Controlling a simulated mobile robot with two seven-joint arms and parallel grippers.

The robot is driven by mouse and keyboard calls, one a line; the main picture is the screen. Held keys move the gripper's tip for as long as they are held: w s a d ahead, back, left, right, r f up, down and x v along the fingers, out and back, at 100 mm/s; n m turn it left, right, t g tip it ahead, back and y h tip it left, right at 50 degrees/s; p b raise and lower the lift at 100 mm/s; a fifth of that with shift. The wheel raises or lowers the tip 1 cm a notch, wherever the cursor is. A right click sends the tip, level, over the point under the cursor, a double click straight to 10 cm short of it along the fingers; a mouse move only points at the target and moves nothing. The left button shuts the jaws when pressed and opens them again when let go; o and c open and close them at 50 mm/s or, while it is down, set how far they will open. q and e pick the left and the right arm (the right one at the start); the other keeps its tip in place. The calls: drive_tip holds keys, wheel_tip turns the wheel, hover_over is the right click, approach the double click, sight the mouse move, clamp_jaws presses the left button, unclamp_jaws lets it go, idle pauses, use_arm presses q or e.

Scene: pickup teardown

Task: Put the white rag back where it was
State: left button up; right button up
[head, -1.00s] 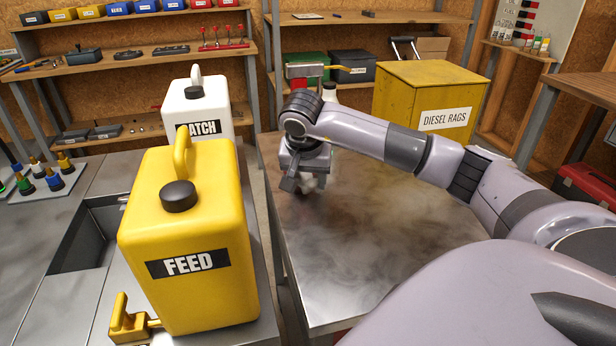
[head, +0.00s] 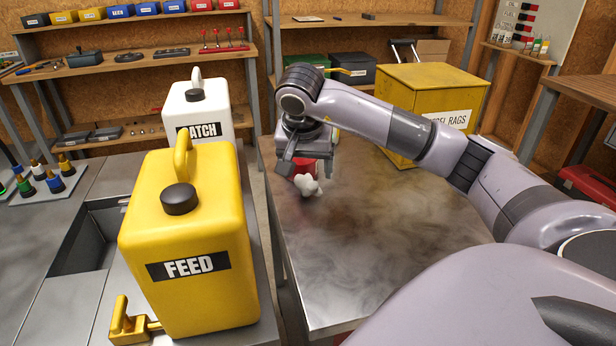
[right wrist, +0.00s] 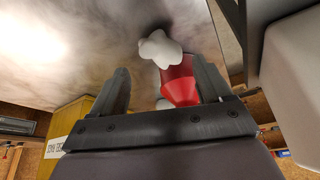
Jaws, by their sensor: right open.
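The white rag (head: 308,186), a small crumpled lump, shows at the far left part of the metal table (head: 390,230), just below my right gripper (head: 308,166). That gripper points down with its fingers spread and nothing clamped between them. In the right wrist view the rag (right wrist: 160,49) is beyond the open fingers (right wrist: 162,85), next to a red tapered object (right wrist: 181,84). The red object (head: 304,167) is partly hidden behind the gripper and rag in the head view. My left gripper is not in view.
A yellow FEED can (head: 190,240) and a white can (head: 197,110) stand to the left. The table's middle and front are clear.

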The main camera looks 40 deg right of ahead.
drive_tip(key=v, duration=0.7)
drive_tip(key=shift+p, duration=0.35)
drive_tip(key=shift+f, duration=0.15)
